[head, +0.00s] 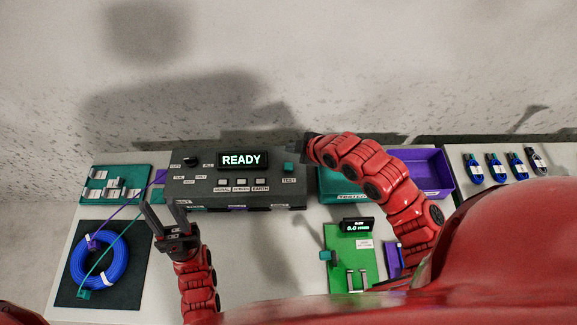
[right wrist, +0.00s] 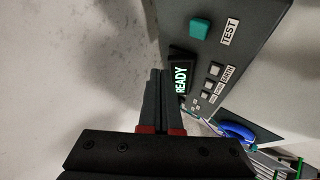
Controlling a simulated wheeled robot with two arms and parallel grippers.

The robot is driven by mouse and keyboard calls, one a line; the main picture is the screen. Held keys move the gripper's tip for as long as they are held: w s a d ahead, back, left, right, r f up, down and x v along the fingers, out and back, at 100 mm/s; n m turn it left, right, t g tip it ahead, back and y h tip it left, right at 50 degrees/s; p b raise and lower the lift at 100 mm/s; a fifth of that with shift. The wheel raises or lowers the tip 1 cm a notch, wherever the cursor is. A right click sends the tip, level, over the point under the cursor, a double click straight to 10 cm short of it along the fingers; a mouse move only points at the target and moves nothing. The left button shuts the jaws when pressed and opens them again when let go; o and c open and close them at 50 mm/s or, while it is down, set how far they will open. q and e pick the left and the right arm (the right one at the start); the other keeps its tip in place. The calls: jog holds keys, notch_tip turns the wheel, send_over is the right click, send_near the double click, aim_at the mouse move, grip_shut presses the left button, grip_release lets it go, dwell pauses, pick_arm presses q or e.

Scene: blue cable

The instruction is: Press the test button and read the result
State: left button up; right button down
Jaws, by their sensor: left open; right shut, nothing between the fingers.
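The dark grey tester box (head: 220,190) stands at the back of the table, and its display (head: 241,160) reads READY. Its teal test button (head: 289,168) is at the box's right end, above a TEST label; it also shows in the right wrist view (right wrist: 200,28). My right gripper (right wrist: 162,75) is shut and empty, near the button and apart from it in the wrist view. My left gripper (head: 163,208) is open at the front left of the box. A blue cable coil (head: 75,262) lies on a dark mat, with purple and teal leads running from it toward the box.
A green board (head: 350,280) with a small display reading 0.0 lies at the front right. Teal and purple bins (head: 436,172) stand behind my right arm. Several small blue cables (head: 495,168) lie at the far right. A teal tray (head: 98,196) holds labels at the left.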

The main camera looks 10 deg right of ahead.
aim_at(292, 167)
notch_tip(292, 167, down, 6)
jog(key=b, duration=0.4)
jog(key=shift+f, duration=0.2)
jog(key=shift+f+b, duration=0.35)
dwell(1.3)
jog(key=shift+f+b, duration=0.4)
jog(key=shift+b, duration=0.05)
jog(key=shift+f+b, duration=0.5)
dwell(0.6)
jog(key=shift+r, duration=0.15)
jog(key=shift+r+p, duration=0.55)
jog(key=shift+r, duration=0.25)
